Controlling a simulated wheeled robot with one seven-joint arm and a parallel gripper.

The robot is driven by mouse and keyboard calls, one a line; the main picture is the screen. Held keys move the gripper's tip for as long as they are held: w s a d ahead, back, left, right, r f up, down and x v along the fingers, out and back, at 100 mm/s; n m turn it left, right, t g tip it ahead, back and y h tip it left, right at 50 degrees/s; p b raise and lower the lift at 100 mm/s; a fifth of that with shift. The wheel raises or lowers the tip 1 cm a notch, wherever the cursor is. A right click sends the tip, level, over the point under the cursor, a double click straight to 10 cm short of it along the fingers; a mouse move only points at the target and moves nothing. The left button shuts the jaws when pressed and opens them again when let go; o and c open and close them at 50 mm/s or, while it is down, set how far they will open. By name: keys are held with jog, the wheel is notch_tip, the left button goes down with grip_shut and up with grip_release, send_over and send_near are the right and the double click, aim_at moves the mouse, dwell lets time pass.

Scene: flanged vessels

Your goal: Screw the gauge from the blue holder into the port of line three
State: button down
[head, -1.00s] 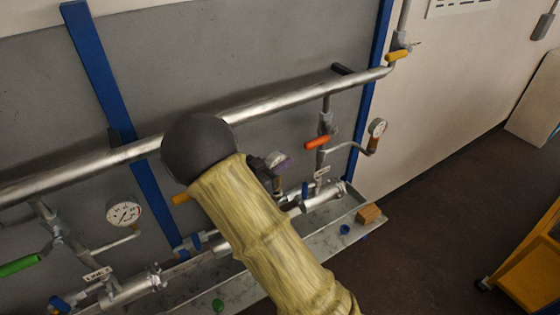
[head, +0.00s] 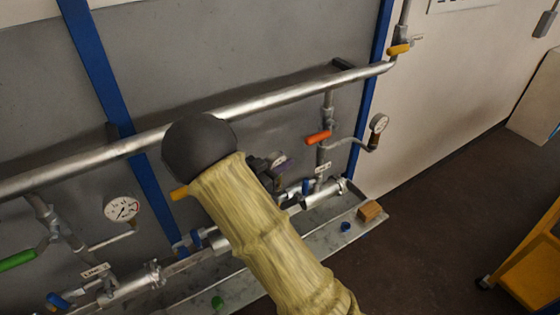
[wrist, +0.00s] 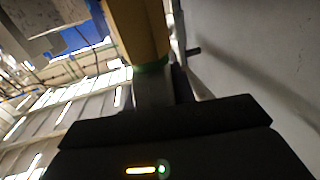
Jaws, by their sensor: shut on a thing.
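My gripper (head: 259,166) is mostly hidden behind my own arm in the head view; only a dark part shows. Beside it is a small round grey gauge-like piece with a purple patch (head: 281,161), apparently the gauge in my jaws. In the wrist view my gripper (wrist: 156,88) is shut on a tan-yellow piece (wrist: 138,28) with a green band at its lower end. The blue holder (head: 345,227) on the tray looks empty. The right-hand line has a label (head: 322,168) too small to read. I cannot make out line three's port or any contact there.
A long steel pipe (head: 290,99) crosses the grey panel above. Other gauges stand at left (head: 122,208) and right (head: 379,123). An orange handle (head: 318,138) sticks out on the right line. A wooden block (head: 370,211) lies on the metal tray (head: 318,238).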

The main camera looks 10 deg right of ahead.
jog(key=c, duration=1.1)
grip_release()
jog(key=shift+a, duration=0.1)
jog(key=b+v, duration=0.6)
jog(key=v, duration=1.1)
jog(key=shift+s+a+r, duration=0.1)
jog(key=shift+r, duration=0.05)
jog(key=shift+c, duration=0.3)
